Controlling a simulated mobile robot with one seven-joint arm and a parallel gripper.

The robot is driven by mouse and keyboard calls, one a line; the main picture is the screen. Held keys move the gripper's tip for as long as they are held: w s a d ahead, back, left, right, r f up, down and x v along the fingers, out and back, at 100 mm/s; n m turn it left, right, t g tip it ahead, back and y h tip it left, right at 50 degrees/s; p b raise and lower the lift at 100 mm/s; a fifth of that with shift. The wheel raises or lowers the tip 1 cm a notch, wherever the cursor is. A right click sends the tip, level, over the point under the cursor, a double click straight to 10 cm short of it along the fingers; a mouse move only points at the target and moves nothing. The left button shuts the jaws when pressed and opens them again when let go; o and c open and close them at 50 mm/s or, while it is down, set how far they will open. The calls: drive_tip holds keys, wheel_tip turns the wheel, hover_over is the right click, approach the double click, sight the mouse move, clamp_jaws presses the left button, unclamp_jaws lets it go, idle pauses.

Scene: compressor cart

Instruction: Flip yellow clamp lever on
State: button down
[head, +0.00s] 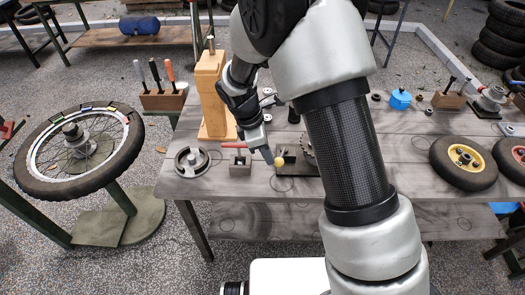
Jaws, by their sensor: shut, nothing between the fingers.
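A small yellow knob (279,161), which looks like the end of the yellow clamp lever, shows near the front edge of the grey workbench. The rest of the lever is too small and too covered to make out. A dark clamp base (296,161) sits just right of it. My gripper (268,156) points down at the bench, shut and empty, with its tips just left of the yellow knob. I cannot tell whether they touch it. My arm hides the bench to the right of the clamp.
A red-handled clamp (237,160) stands close left of my gripper, with a round metal part (192,162) beyond it. A tall wooden block (211,95) rises behind. Small wheels (463,164) lie at the right. A spoked wheel (80,150) stands left of the bench.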

drive_tip(key=s+d+n+t+y+p, duration=0.1)
drive_tip(key=d+n+t+p, duration=0.1)
drive_tip(key=d+n, duration=0.5)
drive_tip(key=shift+s+d+n, duration=0.25)
drive_tip(key=shift+d+n, duration=0.1)
drive_tip(key=shift+n, duration=0.45)
